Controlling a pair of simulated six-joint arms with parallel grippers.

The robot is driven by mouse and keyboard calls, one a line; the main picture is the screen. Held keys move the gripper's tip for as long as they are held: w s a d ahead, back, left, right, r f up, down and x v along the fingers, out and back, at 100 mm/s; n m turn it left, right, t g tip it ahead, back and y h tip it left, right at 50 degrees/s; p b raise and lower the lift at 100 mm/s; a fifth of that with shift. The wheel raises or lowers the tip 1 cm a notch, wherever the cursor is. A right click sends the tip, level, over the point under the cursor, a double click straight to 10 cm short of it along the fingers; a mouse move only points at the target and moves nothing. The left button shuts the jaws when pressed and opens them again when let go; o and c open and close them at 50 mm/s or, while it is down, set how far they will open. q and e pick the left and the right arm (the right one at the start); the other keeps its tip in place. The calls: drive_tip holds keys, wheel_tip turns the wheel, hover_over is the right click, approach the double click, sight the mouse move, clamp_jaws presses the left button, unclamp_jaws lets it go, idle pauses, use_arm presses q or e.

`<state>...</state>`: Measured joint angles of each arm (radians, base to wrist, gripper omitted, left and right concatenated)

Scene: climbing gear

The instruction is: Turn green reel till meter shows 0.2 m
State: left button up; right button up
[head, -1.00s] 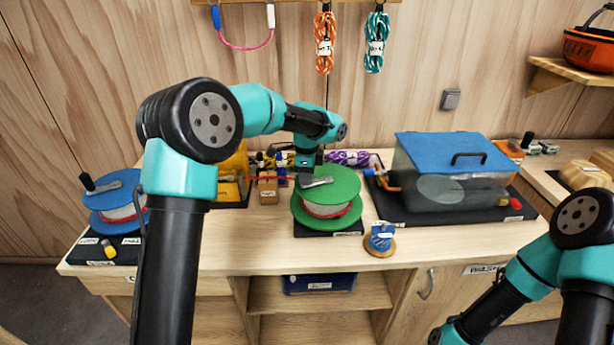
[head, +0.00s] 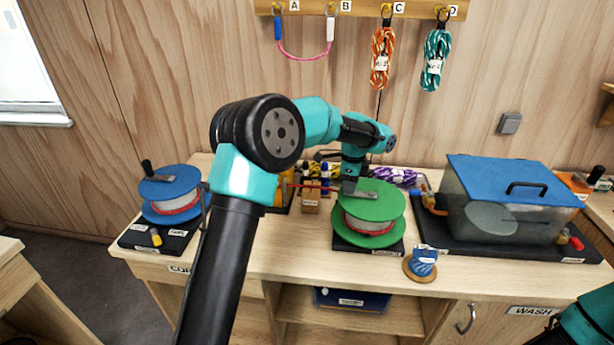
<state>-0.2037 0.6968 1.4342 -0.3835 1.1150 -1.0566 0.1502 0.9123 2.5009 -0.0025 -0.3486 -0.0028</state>
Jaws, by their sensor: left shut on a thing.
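The green reel (head: 384,204) stands on a black base right of the table's middle, with pinkish-red and white line wound between its flanges. A grey crank arm (head: 364,193) lies across its top. My left gripper (head: 349,187) reaches down over the reel's back left edge and is shut at the outer end of the crank, on its handle, which the fingers hide. A red line (head: 312,187) runs from the reel leftward past a small wooden block. I cannot make out a meter reading. My right gripper is out of view; only part of that arm shows at bottom right.
A blue reel (head: 170,190) with its own crank stands at the left. A blue-and-white spool (head: 422,262) sits in front of the green reel. A clear tank with a blue lid (head: 520,178) fills the right. Ropes (head: 382,58) hang on the wall.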

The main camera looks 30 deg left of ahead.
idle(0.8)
use_arm(q)
drive_tip(key=o, duration=1)
wheel_tip(320, 180, up, 17)
drive_tip(key=shift+r, duration=0.2)
drive_tip(key=shift+d, duration=0.1)
idle(0.3)
